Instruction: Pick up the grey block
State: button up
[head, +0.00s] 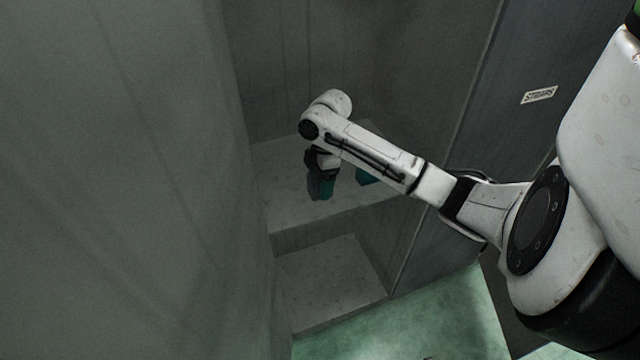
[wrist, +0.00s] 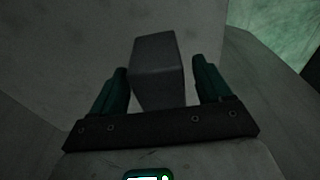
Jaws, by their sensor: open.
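The grey block (wrist: 158,70) shows in the wrist view, upright in the picture between the two teal fingers of my gripper (wrist: 159,65). A gap is visible on each side of it, with no visible finger contact. My gripper is open. In the head view my gripper (head: 325,190) points down over the upper grey step, partly behind my arm. I cannot make out the block in the head view; my arm and gripper may hide it.
The upper step (head: 290,200) lies in a recess between grey walls. A lower step (head: 330,280) and a green floor (head: 410,315) lie nearer. A teal patch (head: 367,176) shows behind my arm; I cannot tell whether it is a finger.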

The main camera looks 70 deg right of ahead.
jog(key=shift+c, duration=0.3)
jog(key=c, duration=1.1)
jog(key=shift+r, duration=0.15)
